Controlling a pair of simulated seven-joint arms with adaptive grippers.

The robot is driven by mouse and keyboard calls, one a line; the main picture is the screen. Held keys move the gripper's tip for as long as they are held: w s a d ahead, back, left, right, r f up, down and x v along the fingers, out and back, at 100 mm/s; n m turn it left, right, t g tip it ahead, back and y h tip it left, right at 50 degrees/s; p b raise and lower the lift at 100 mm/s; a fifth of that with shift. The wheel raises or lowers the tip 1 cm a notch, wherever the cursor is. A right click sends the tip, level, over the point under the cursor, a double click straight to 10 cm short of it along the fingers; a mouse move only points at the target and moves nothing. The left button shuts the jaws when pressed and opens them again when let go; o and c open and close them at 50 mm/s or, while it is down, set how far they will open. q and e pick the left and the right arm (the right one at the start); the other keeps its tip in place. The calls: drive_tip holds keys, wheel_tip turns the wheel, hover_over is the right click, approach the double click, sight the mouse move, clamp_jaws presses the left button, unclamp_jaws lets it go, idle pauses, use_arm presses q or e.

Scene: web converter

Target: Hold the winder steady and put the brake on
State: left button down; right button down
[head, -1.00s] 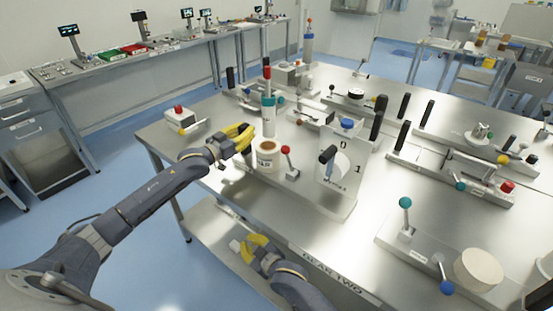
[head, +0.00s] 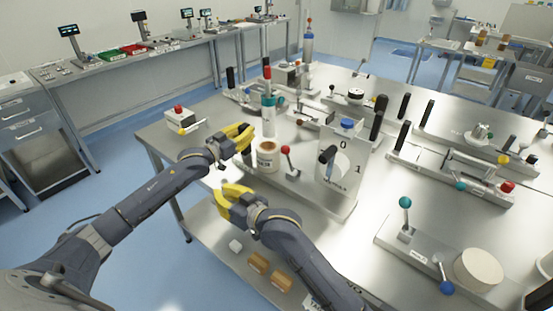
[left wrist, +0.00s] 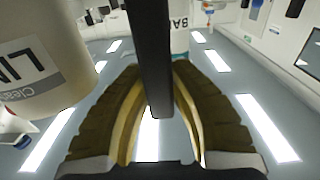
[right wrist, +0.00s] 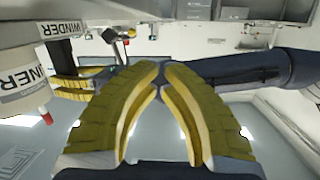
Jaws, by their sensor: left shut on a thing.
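The winder, labelled WINDER in the right wrist view (right wrist: 60,28), stands at the table's near left corner. Its white labelled roll (head: 267,158) shows in the head view, with a red-knobbed lever (head: 288,158) just right of it. My left gripper (head: 247,138) is left of the roll, shut on a black upright bar (left wrist: 155,60) that runs between its fingers in the left wrist view. My right gripper (head: 224,198) is lower, off the table's front edge, empty, with its fingertips almost together in the right wrist view (right wrist: 161,66). I cannot tell which part is the brake.
A teal-banded post with a red top (head: 268,115) stands behind the roll. A panel marked 0 and 1 (head: 343,165) is to the right. A red-button box (head: 180,120) sits at the left corner. Small cartons (head: 257,263) lie on the lower shelf.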

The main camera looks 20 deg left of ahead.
drive_tip(key=w+r+n+t+h, duration=0.2)
drive_tip(key=w+r+n+h, duration=0.3)
drive_tip(key=r, duration=0.4)
drive_tip(key=n+t+h, duration=0.2)
drive_tip(key=n+h, duration=0.5)
drive_tip(key=n, duration=0.6)
approach(277, 158)
drive_tip(key=s+r, duration=0.2)
drive_tip(key=s, duration=0.1)
drive_tip(key=shift+d+f, duration=0.1)
drive_tip(key=shift+d, duration=0.4)
drive_tip(key=shift+w, duration=0.1)
drive_tip(key=shift+x, duration=5)
drive_tip(key=shift+w, duration=0.1)
drive_tip(key=shift+m, duration=0.3)
drive_tip(key=shift+d+t+y, duration=0.1)
drive_tip(key=shift+t+y, duration=0.3)
drive_tip(key=shift+y, duration=0.1)
